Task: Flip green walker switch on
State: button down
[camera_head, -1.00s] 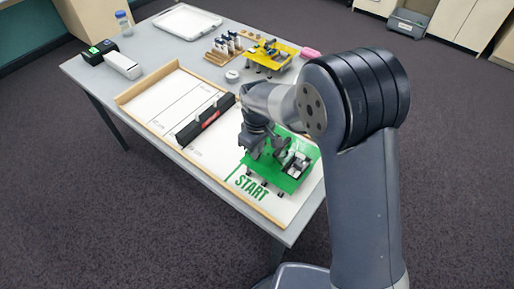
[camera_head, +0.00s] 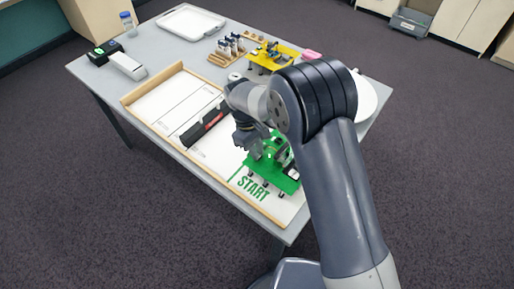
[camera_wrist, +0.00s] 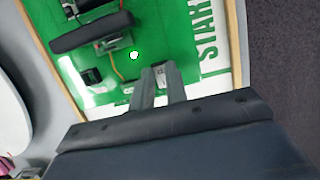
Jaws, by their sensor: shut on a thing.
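The green walker (camera_head: 284,182) stands on the white board near START, partly hidden by my arm. In the wrist view its green plate (camera_wrist: 180,38) fills the upper middle, with a black bar (camera_wrist: 92,32) across it, an orange wire and a small bright white dot (camera_wrist: 134,55). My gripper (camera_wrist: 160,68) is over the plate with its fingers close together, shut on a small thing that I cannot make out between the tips. In the head view my gripper (camera_head: 250,141) is at the walker's left edge. I cannot tell the switch or its position.
A low wooden frame (camera_head: 205,169) rims the white board. A black bar with a red label (camera_head: 203,128) lies across it. A yellow walker (camera_head: 270,58), a wooden rack (camera_head: 226,50) and a white tray (camera_head: 190,21) are farther back.

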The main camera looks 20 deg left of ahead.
jog(key=c, duration=1.4)
grip_release()
jog(key=shift+r, duration=0.15)
jog(key=v, duration=1)
jog(key=shift+r+b, duration=0.25)
jog(key=shift+b, duration=0.2)
jog(key=shift+a, duration=0.15)
jog(key=x, duration=1.1)
jog(key=shift+d+y+b, duration=0.25)
jog(key=shift+y+b, duration=0.25)
jog(key=shift+y, duration=0.2)
jog(key=shift+r, duration=0.1)
